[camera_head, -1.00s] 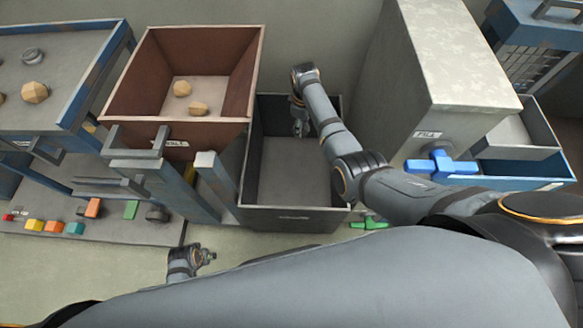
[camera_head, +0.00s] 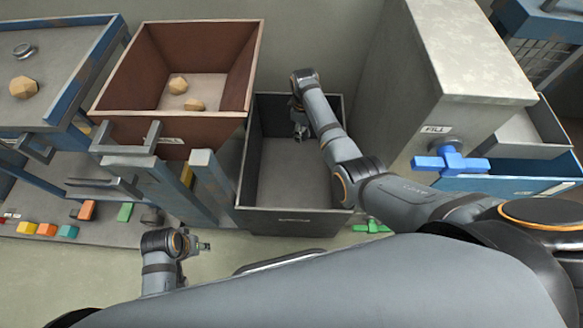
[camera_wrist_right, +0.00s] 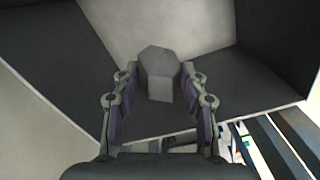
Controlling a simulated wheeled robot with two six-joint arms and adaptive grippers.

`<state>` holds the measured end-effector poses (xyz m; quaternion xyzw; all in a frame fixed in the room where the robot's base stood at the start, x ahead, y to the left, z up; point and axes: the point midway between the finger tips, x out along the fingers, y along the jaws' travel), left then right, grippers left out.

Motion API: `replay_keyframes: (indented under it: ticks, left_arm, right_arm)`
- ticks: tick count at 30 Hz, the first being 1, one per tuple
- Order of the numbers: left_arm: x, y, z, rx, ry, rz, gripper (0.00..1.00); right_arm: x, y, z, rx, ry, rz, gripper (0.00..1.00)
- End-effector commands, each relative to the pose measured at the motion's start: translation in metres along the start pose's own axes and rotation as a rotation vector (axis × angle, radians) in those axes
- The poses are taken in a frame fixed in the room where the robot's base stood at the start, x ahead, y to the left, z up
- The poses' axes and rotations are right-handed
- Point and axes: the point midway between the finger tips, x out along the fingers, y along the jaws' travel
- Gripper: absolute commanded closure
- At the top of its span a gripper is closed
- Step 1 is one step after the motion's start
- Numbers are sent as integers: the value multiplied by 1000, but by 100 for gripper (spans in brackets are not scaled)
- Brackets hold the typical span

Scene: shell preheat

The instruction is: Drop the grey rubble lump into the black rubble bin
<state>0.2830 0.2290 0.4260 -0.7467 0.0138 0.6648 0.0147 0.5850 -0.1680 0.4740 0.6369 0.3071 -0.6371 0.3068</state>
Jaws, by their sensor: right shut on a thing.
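The black rubble bin (camera_head: 290,222) stands on the floor in the middle of the head view, open at the top. My right gripper (camera_head: 300,132) points down within the bin's opening, near its back. In the right wrist view, the grey rubble lump (camera_wrist_right: 160,68) sits between the fingers of the right gripper (camera_wrist_right: 158,98), which is shut on it. Dark bin walls (camera_wrist_right: 268,50) and a pale floor show around the lump in that view. My left gripper (camera_head: 204,246) is at the lower left, apart from the bin, and its jaws are too small to read.
A red-brown bin (camera_head: 135,130) with tan lumps (camera_head: 178,86) stands left of the black bin. A grey FILL cabinet (camera_head: 420,90) with a blue valve (camera_head: 452,162) stands to the right. A blue-edged table (camera_head: 60,95) and several coloured blocks (camera_head: 87,210) are at the left.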

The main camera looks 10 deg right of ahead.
Motion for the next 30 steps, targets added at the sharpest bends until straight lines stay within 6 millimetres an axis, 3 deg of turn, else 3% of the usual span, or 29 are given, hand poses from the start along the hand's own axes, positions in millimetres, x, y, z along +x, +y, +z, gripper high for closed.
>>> replay_keyframes:
  ticks: [2,3,9,20,30]
  left_arm:
    - [0,0,0,0,0,0,60]
    - [0,0,0,0,0,0,60]
    - [0,0,0,0,0,0,60]
    - [0,0,0,0,1,0,60]
    - [0,0,0,0,1,0,60]
  right_arm:
    - [0,0,0,0,0,0,91]
    - [0,0,0,0,0,0,55]
    - [0,0,0,0,0,0,30]
    - [-6,0,0,0,1,1,30]
    - [-81,1,-1,-1,3,3,30]
